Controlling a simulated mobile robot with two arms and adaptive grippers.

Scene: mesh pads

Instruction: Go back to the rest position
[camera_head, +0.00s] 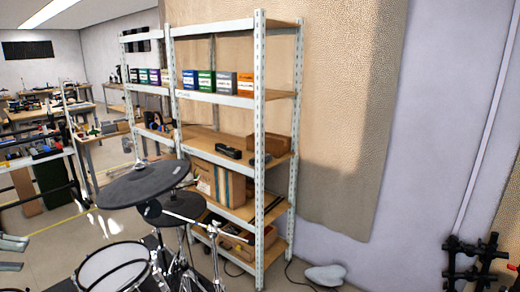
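My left gripper (25,254) shows only as two grey fingers at the left edge, low in the head view. The fingers are apart, with a gap between them, and I see nothing held there. The rest of that arm is outside the picture. My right gripper is not in view.
A drum kit with dark cymbal pads (147,183) and a white-headed drum (112,268) stands at the lower left. Behind it is a metal shelf (259,170) with boxes. A grey stone-like object (325,275) lies on the floor. A black stand (472,262) is at the lower right.

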